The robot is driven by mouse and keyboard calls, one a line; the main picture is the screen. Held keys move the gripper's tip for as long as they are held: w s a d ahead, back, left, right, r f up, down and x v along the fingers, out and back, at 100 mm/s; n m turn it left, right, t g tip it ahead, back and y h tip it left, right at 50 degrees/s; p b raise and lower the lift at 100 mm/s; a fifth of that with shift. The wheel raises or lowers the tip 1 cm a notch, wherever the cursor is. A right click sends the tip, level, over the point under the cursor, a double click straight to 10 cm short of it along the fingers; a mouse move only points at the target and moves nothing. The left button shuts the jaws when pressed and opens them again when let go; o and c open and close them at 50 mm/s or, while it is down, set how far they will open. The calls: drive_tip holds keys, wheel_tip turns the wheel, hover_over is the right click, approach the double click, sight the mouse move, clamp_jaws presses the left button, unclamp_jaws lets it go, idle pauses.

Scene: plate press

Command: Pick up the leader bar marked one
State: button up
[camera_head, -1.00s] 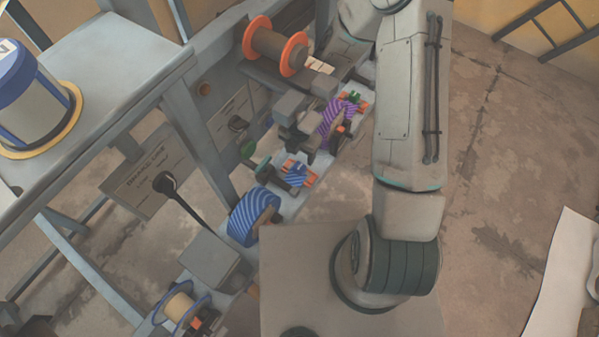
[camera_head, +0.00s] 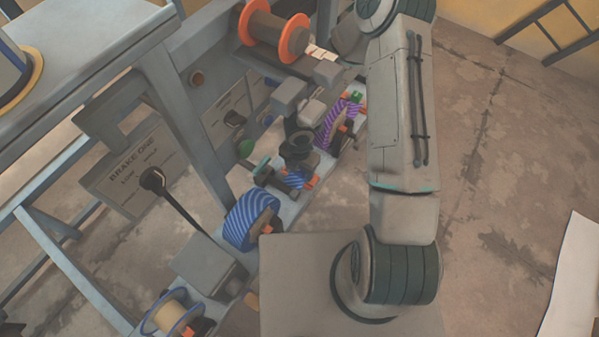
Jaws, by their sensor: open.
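A small blue-striped piece with orange ends (camera_head: 296,179) lies on the narrow grey bench behind the large blue-striped roll (camera_head: 249,219). It may be the leader bar, but no mark on it can be read. A dark, round, stepped part just above it looks like my gripper (camera_head: 299,162), seen from above and partly merged with the grey parts behind. It appears open and empty. The fingertips are too small to make out, and I cannot tell whether they touch the piece.
A purple-striped roll (camera_head: 337,122) stands farther along the bench. An orange-flanged spool (camera_head: 274,31) is behind it. A lever rises beside the BRAKE ONE panel (camera_head: 138,166). A pale spool (camera_head: 170,316) is at front left. Open floor (camera_head: 500,190) lies right of my arm.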

drive_tip(key=c, duration=1.1)
drive_tip(key=shift+r, duration=0.1)
